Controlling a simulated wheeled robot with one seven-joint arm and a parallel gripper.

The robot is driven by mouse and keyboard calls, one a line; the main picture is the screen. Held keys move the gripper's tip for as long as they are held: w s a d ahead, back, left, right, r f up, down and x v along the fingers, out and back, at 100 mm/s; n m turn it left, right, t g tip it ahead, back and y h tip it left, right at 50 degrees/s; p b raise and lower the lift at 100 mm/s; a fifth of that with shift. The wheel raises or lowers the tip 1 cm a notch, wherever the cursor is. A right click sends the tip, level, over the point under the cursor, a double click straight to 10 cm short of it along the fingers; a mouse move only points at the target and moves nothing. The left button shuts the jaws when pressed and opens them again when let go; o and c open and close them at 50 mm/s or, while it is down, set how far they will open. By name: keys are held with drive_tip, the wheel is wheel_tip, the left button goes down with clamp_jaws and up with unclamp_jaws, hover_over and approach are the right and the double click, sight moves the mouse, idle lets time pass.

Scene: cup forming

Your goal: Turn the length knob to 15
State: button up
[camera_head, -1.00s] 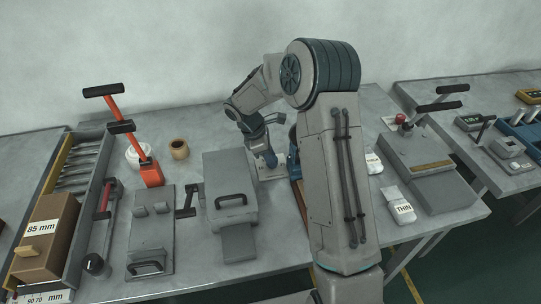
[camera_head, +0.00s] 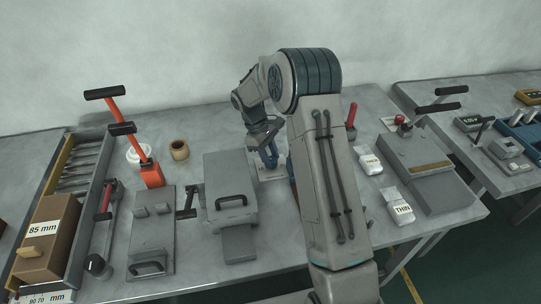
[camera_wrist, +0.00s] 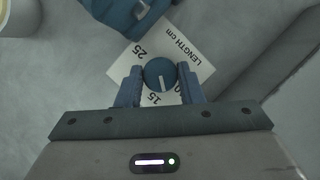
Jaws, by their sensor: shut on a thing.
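The length knob (camera_wrist: 160,74) is a round dark blue dial with a white pointer line. It sits on a white plate (camera_wrist: 205,62) printed "LENGTH cm", with 25 and 15 readable and another number partly covered by a finger. The pointer faces the lower edge, between the 15 and the partly covered number, close to the 15. My gripper (camera_wrist: 160,88) has its two blue fingers on either side of the knob, shut on it. In the head view my gripper (camera_head: 267,155) reaches down at the white plate (camera_head: 270,173); the knob is hidden there.
A grey press-like block (camera_head: 228,180) stands left of the plate, close to my arm. A red-handled lever (camera_head: 351,113) and white packets (camera_head: 398,207) are to the right. A blue object (camera_wrist: 125,15) lies near the plate's edge.

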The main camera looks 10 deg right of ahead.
drive_tip(key=m, duration=0.2)
drive_tip(key=m+y, duration=0.1)
drive_tip(key=m, duration=0.2)
drive_tip(key=shift+w+d+g+y, duration=0.1)
drive_tip(key=shift+g+y, duration=0.2)
drive_tip(key=shift+g, duration=0.1)
idle(0.3)
drive_tip(key=o, duration=1)
drive_tip(key=v, duration=1.3)
drive_tip(key=shift+w+r, duration=0.2)
drive_tip(key=shift+r, duration=0.2)
drive_tip(key=shift+d, duration=0.15)
